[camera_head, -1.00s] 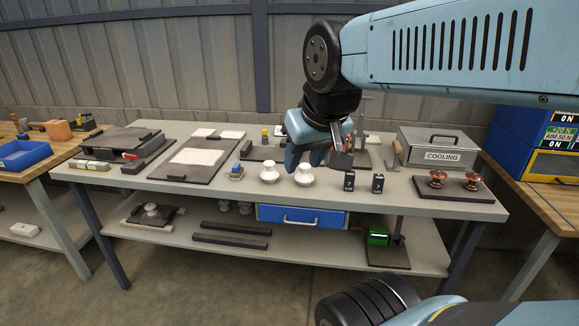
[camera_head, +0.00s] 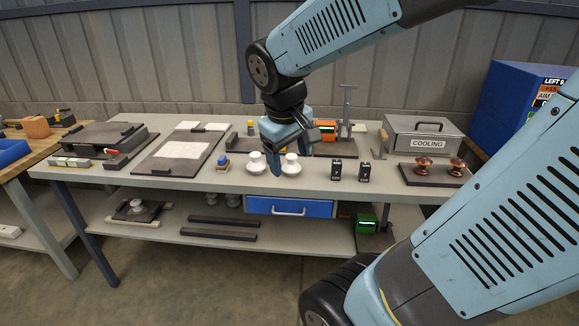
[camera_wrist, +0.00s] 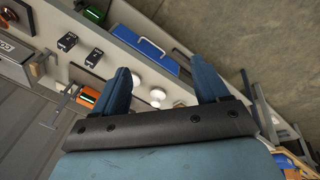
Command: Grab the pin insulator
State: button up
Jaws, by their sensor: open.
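Two white insulators stand side by side on the grey workbench, a left one (camera_head: 256,163) and a right one (camera_head: 291,164). I cannot tell for certain which is the pin insulator. My gripper (camera_head: 286,160) hangs open and points down above the bench; in the head view one finger overlaps the space between the white pair. In the wrist view my gripper (camera_wrist: 164,82) is open and empty. One white insulator (camera_wrist: 158,94) shows between its fingers, and another white piece (camera_wrist: 136,81) sits close by the left finger, partly hidden.
Two black labelled blocks (camera_head: 336,170) stand to the right. Two copper-brown insulators (camera_head: 457,166) stand on a dark board in front of the COOLING box (camera_head: 428,140). A small blue-topped object (camera_head: 222,162) is to the left. A blue drawer (camera_head: 289,207) hangs under the bench top.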

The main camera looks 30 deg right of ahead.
jog(key=w+d+f+n+g+h, duration=0.3)
jog(key=w+d+f+h, duration=0.1)
jog(key=w+f, duration=0.2)
jog(key=n+t+h, duration=0.8)
jog(key=n+h, duration=0.2)
jog(key=n, duration=0.7)
send_near(289, 162)
jog(key=x, duration=0.6)
jog(key=shift+w+f, duration=0.1)
jog(key=shift+w, duration=0.25)
jog(key=shift+s+x, duration=0.1)
jog(key=shift+x, duration=1.2)
jog(key=shift+s+x, duration=0.15)
jog(key=shift+x, duration=1.15)
jog(key=shift+d, duration=0.1)
jog(key=shift+c, duration=0.4)
jog(key=c, duration=1.3)
jog(key=shift+o, duration=0.2)
jog(key=shift+r, duration=0.2)
